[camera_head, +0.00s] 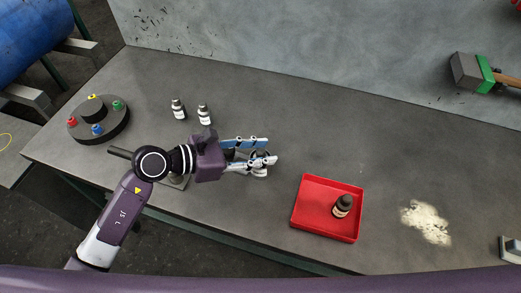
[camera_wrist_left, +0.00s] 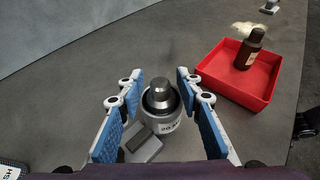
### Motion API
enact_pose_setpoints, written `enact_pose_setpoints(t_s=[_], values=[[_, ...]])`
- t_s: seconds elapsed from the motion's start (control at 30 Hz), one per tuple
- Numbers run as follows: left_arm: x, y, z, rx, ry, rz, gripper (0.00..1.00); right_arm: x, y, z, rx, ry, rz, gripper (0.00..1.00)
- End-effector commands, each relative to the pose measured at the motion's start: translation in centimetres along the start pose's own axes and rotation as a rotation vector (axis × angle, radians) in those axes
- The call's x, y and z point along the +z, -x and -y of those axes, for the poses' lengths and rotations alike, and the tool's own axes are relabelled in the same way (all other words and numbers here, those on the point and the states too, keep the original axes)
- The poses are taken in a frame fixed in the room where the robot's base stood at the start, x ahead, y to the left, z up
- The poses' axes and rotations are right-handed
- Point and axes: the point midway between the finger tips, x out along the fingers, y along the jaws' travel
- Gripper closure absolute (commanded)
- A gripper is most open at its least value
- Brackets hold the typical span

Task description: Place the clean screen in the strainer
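My left gripper (camera_head: 270,148) is over the middle of the grey table in the head view. Its blue-padded fingers also show in the left wrist view (camera_wrist_left: 160,92). They are spread, with a gap on each side of a grey bottle-like object (camera_wrist_left: 161,97) with a metal top and a white label. That object stands between or just beyond the fingers, which do not visibly touch it. In the head view the fingers mostly hide it. I cannot make out a screen or a strainer by sight. My right gripper is not in view.
A red tray (camera_head: 304,221) holds a dark bottle (camera_head: 343,204). Two small bottles (camera_head: 178,108) (camera_head: 204,114) stand behind my left arm. A round black base (camera_head: 99,127) with coloured knobs is at left. Pale powder (camera_head: 427,222) lies right of the tray. A brush (camera_head: 472,73) is at upper right.

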Motion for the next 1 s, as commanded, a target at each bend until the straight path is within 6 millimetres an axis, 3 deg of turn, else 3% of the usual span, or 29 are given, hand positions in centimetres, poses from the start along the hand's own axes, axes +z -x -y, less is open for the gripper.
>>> enact_pose_setpoints(t_s=[0.37, 0.8, 1.0], values=[[0.2, 0.5, -0.1, 0.001, 0.0, -0.001, 0.67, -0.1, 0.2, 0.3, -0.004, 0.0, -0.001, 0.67], [-0.1, 8.6, 0.0, 0.002, -0.002, -0.004, 0.67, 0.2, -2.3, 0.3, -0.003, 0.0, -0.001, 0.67], [0.0, 11.2, 0.0, 0.0, 0.0, -0.003, 0.67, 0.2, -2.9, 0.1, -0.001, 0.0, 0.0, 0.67]])
